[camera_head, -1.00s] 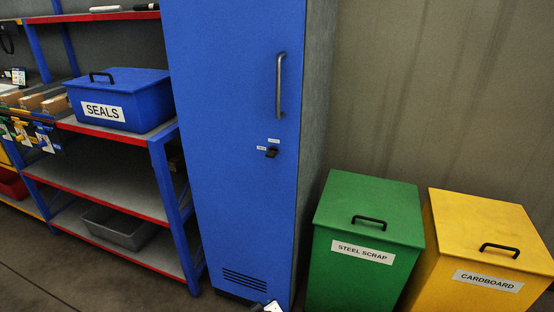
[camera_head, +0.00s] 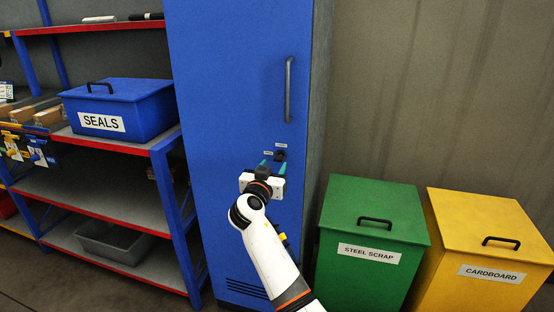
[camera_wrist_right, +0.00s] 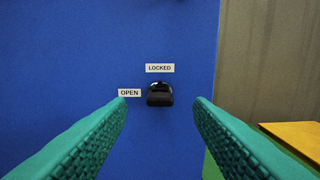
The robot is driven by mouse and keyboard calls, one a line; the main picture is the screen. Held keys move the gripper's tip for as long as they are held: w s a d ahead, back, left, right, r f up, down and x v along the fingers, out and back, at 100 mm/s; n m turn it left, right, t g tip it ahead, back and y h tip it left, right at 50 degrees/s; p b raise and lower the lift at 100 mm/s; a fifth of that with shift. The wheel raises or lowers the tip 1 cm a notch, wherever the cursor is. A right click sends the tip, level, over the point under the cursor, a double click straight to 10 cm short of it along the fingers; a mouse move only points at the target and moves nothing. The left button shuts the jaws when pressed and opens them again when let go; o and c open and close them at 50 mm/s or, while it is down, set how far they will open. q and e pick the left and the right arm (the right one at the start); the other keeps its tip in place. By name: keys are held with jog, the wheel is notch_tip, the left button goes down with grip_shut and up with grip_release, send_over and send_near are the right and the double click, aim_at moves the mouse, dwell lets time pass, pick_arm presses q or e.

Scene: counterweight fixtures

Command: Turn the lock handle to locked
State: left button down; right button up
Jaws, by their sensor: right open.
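The black lock handle (camera_head: 280,155) sits on the blue cabinet door (camera_head: 225,80), below the long grey pull handle (camera_head: 289,88). In the right wrist view the lock handle (camera_wrist_right: 159,94) is a small dark knob under the LOCKED label (camera_wrist_right: 160,68) and right of the OPEN label (camera_wrist_right: 129,93). Which label it points to I cannot tell. My right gripper (camera_head: 271,165) is open just below and left of the lock handle in the head view. Its green fingers (camera_wrist_right: 160,112) stand apart on either side of the knob in the wrist view, not touching it. My left gripper is out of view.
Left of the cabinet is a shelf rack with red edges (camera_head: 95,144), holding a blue SEALS box (camera_head: 150,108) and a grey bin (camera_head: 115,240). Right are a green STEEL SCRAP bin (camera_head: 345,220) and a yellow CARDBOARD bin (camera_head: 480,215). The space before the door is clear.

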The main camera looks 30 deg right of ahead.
aim_at(278, 160)
jog(key=shift+x, duration=2.35)
jog(key=c, duration=1)
